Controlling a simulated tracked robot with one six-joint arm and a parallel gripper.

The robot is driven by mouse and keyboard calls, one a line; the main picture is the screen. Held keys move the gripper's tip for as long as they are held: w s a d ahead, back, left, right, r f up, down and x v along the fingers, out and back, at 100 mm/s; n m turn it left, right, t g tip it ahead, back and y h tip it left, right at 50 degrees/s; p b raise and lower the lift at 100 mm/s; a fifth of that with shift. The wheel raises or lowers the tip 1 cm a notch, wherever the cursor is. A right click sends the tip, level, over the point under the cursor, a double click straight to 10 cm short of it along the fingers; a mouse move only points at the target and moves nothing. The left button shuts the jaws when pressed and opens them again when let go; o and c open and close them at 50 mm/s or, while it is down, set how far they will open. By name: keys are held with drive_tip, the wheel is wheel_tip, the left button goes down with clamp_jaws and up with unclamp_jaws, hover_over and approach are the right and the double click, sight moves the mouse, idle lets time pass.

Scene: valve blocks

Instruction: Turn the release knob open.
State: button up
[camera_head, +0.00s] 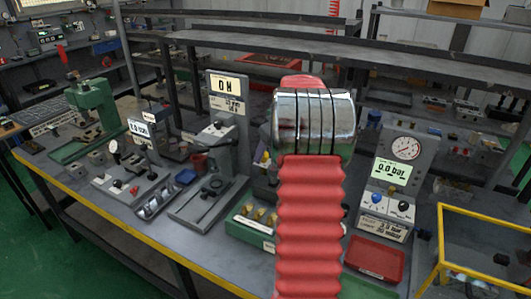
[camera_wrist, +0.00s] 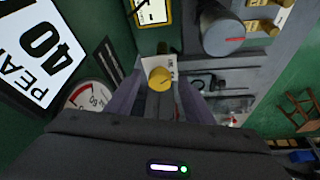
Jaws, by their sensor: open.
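In the wrist view my gripper (camera_wrist: 159,88) points at a green panel with its two grey fingers apart. A small round gold knob (camera_wrist: 159,77) shows between the fingertips, in front of a small white label. I cannot tell whether a finger touches it. A larger grey cylindrical knob (camera_wrist: 222,32) with a red pointer line stands to the upper right, clear of the fingers. No readable label tells which of these is the release knob. In the head view my red bellows arm covers the middle of the bench and hides my gripper.
In the wrist view, a white PEAK 40 sign (camera_wrist: 42,42), a round gauge (camera_wrist: 88,97) and brass blocks (camera_wrist: 262,26) surround the panel. In the head view, a 0.0 bar station (camera_head: 392,165) and yellow frame (camera_head: 485,213) stand right, a green press (camera_head: 95,108) left.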

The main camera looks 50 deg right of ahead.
drive_tip(key=shift+c, duration=0.6)
drive_tip(key=c, duration=0.9)
drive_tip(key=shift+a, duration=0.2)
drive_tip(key=shift+d, duration=0.1)
